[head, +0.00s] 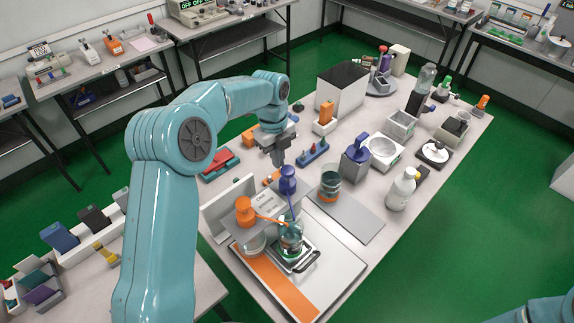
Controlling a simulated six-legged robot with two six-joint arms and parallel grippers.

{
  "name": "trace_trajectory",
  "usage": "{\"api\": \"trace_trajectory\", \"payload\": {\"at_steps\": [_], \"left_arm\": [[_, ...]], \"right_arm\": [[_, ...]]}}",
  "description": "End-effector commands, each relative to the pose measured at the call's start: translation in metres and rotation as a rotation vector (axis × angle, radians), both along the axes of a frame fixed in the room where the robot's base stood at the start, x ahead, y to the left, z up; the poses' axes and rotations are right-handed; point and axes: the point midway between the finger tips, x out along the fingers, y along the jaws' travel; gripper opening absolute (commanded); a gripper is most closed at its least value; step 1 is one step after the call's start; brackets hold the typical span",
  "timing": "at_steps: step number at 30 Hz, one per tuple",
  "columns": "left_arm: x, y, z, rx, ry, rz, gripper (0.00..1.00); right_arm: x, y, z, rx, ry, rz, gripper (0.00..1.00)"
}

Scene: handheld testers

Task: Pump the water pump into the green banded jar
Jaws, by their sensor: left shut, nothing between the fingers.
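Two pump heads, an orange pump (245,210) and a blue pump (288,181), stand at a grey stand with a small printed card (266,201). I cannot read which one is the water pump. Their spouts reach toward a clear jar (290,243) with a greenish band, on a dark-framed plate in front of the stand. A jar is partly visible under the orange pump. My left gripper (279,161) points down, shut and empty, just above and behind the blue pump; I cannot tell whether they touch. My right gripper is out of view.
Another jar (330,184) with an orange band stands on a grey mat (345,215) to the right. An orange strip (278,285) lies at the front.

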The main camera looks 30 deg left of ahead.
Motion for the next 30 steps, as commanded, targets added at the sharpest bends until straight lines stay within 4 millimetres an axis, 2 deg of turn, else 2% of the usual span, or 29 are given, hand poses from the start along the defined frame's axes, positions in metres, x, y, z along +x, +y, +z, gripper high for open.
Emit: {"api": "trace_trajectory", "payload": {"at_steps": [5,8,16,21,25,30], "left_arm": [[0.001,0.000,0.005,0.000,-0.002,-0.001,0.00],[0.002,0.001,0.017,0.001,-0.006,0.001,0.00],[0.005,0.008,0.082,-0.002,-0.007,0.000,0.00],[0.007,0.012,0.123,-0.002,-0.004,0.000,0.00],[0.008,0.015,0.146,-0.002,-0.001,0.000,0.00],[0.008,0.017,0.160,-0.002,0.000,0.000,0.00]], "right_arm": [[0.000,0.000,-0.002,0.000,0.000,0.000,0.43],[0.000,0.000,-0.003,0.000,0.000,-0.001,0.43],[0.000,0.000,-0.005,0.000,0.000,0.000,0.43],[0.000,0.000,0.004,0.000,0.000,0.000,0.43],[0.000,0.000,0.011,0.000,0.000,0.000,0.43],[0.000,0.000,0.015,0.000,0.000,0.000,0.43]]}}
